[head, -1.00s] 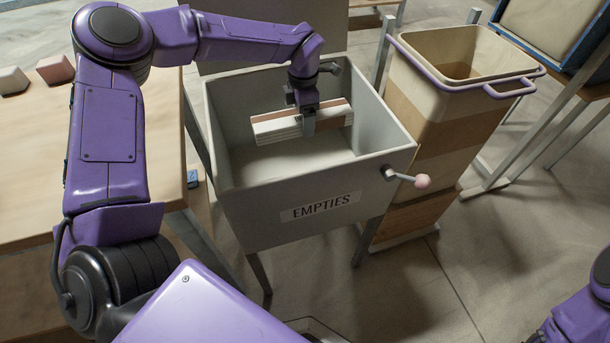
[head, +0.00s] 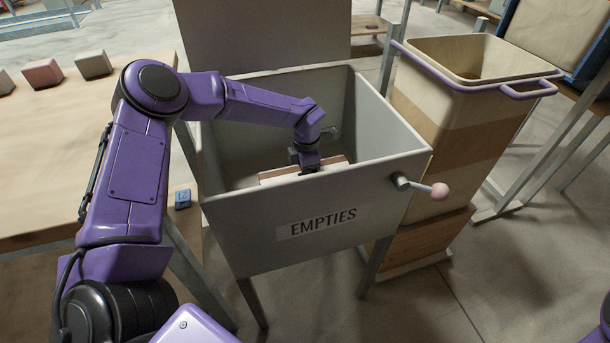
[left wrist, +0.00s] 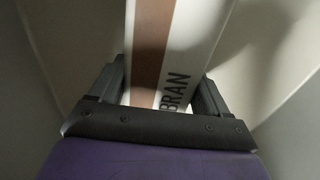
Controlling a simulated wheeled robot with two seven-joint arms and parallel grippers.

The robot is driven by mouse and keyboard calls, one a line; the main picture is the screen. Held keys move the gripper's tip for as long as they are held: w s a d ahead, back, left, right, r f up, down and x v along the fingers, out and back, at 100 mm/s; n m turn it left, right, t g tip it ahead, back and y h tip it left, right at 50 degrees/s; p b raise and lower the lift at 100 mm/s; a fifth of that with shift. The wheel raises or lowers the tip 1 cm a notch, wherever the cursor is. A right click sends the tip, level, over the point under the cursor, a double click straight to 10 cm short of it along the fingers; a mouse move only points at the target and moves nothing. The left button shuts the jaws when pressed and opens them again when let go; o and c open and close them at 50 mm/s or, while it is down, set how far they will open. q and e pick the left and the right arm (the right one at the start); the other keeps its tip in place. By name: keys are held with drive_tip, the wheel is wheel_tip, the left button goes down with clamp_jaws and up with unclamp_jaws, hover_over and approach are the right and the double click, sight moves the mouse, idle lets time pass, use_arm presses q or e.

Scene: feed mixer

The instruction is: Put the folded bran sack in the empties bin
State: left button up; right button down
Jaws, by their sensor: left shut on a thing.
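The folded bran sack (head: 278,172) is a flat white bundle with a brown stripe. In the left wrist view the sack (left wrist: 178,45) shows the word BRAN and lies between the fingers. My left gripper (head: 309,168) is shut on it, low inside the grey empties bin (head: 385,187). The bin's front wall hides the lower part of the sack, so I cannot tell whether it touches the floor. The left gripper also shows in the left wrist view (left wrist: 160,100). My right gripper is not in view.
The bin's lid (head: 262,35) stands open at the back. A crank with a pink knob (head: 438,190) sticks out at its right. A tall tan container (head: 455,120) stands to the right. A wooden table (head: 50,140) with several small blocks is at the left.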

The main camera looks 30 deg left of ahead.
use_arm(q)
drive_tip(key=o, duration=1.1)
wheel_tip(320, 180, up, 12)
drive_tip(key=p, duration=0.2)
drive_tip(key=shift+r+p, duration=0.15)
drive_tip(key=shift+p, duration=0.15)
